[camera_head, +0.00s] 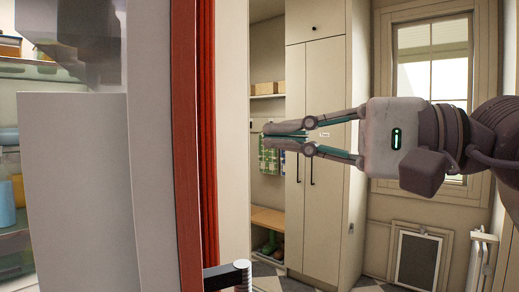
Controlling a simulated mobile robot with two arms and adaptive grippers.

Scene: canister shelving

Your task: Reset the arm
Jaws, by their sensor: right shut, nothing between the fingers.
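My right gripper (272,135) comes in from the right edge and points left, level, at mid-height in the head view. Its two fingers meet at the tips, and nothing shows between them. It hangs in free air in front of the tall cream cabinet (322,220), apart from the red-edged upright panel (187,150) to its left. My left gripper cannot be made out. A blurred grey shape at the top left may be part of my left arm.
Shelves with containers, among them a blue cup (6,204), stand at the far left behind a grey panel (80,190). A dark handle (226,275) juts from the red-edged panel's lower part. A window (433,65) and a small framed flap (418,258) are at the back right.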

